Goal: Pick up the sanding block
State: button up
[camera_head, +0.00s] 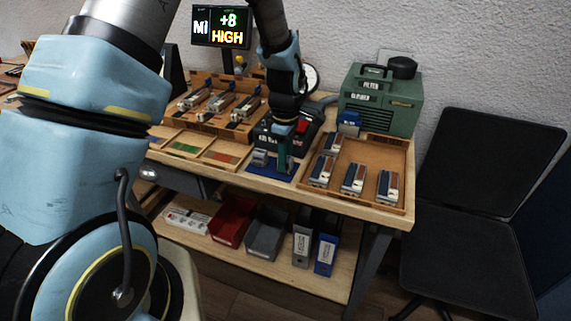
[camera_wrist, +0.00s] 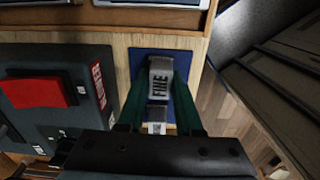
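A grey sanding block (camera_wrist: 160,80) marked FINE lies on a blue mat (camera_wrist: 143,58) in the wrist view. A smaller light label (camera_wrist: 157,128) shows nearer my palm; I cannot tell if it is on the same block. My gripper (camera_wrist: 159,88) is open, its green fingers spread to either side of the block as seen from the wrist. In the head view, my gripper (camera_head: 284,168) points down over the right part of the mat (camera_head: 266,173). The grey block (camera_head: 259,157) shows just left of the fingers, with no visible grip on it.
A dark device with a red top (camera_wrist: 38,92) stands close to my gripper. A wooden tray (camera_head: 346,185) with several small blocks lies to the right, and a green filter machine (camera_head: 382,100) behind it. Shallow compartments (camera_head: 190,147) lie to the left. The table's front edge is near.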

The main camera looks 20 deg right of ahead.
grip_shut()
jog(key=shift+r, duration=0.1)
notch_tip(320, 180, up, 10)
jog(key=b, duration=0.2)
jog(key=shift+b, duration=0.3)
jog(key=shift+c, duration=0.2)
grip_release()
grip_shut()
